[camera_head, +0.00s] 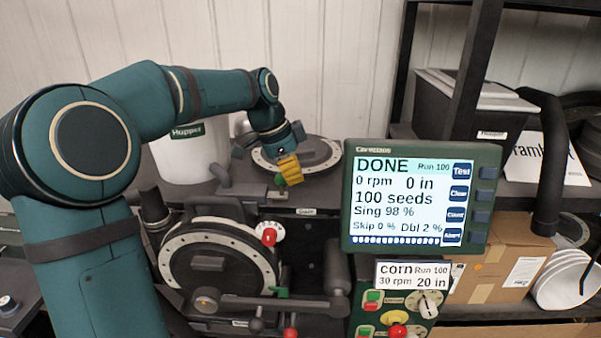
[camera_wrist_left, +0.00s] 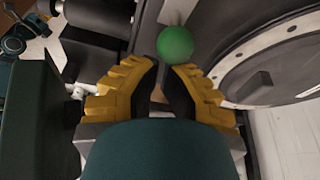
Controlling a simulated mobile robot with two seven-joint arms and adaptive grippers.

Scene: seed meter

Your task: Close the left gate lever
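My left gripper (camera_head: 288,170) reaches over the bench from the left, its yellow fingers pointing down. In the left wrist view its fingertips (camera_wrist_left: 166,67) are drawn close together with only a narrow dark gap, holding nothing. A green ball knob (camera_wrist_left: 175,45) lies just beyond the fingertips, apart from them or barely touching; I cannot tell which. It also shows in the head view (camera_head: 281,181), partly hidden by the fingers. I cannot read a label that marks it as the left gate lever. My right gripper is not in view.
A round meter housing (camera_head: 218,262) with a red knob (camera_head: 269,237) stands in front. A second disc (camera_head: 318,153) lies behind the gripper. The monitor (camera_head: 420,196) reads DONE and stands to the right. A white bucket (camera_head: 187,152) is at the back left.

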